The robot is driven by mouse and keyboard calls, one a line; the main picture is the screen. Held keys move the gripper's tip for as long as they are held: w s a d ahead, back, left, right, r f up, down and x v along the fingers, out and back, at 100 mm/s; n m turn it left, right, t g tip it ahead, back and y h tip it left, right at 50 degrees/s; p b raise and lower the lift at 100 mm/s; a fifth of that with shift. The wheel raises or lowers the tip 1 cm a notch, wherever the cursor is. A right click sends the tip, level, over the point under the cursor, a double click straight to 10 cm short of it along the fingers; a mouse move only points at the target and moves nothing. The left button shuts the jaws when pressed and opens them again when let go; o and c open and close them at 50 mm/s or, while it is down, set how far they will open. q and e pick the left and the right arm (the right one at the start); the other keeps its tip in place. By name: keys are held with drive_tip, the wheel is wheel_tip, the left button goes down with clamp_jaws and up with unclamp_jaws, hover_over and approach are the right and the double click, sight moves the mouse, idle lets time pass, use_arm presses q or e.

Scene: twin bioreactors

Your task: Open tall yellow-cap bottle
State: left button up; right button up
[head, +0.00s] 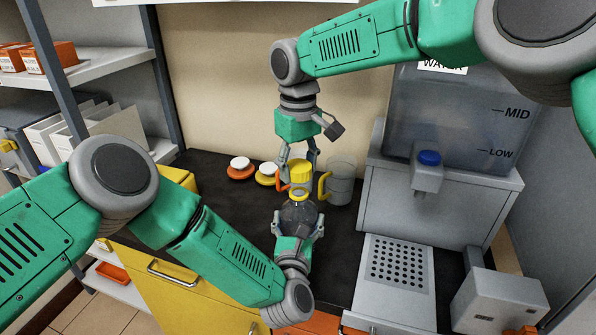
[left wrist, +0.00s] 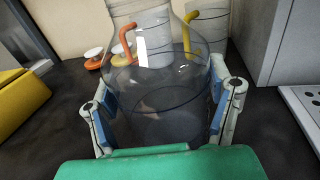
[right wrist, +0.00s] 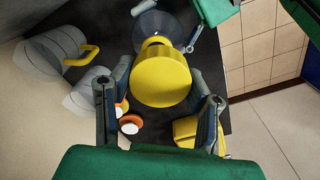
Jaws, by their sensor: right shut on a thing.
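The tall clear bottle (head: 297,217) stands upright on the dark counter, with a yellow ring at its neck. My left gripper (head: 298,230) has a finger on each side of its body; in the left wrist view the bottle (left wrist: 160,95) fills the space between the fingers. My right gripper (head: 299,163) comes down from above and is shut on the yellow cap (head: 301,178). In the right wrist view the cap (right wrist: 161,78) sits between the fingers, over the bottle neck. I cannot tell whether cap and neck touch.
A clear jug with a yellow handle (head: 341,184) stands close behind the bottle; an orange handle shows beside the cap. Two white-topped discs, orange (head: 240,168) and yellow (head: 266,174), lie at back left. A grey water dispenser (head: 440,205) stands right.

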use_arm(q)
drive_tip(key=o, duration=0.3)
drive_tip(key=shift+o, duration=0.2)
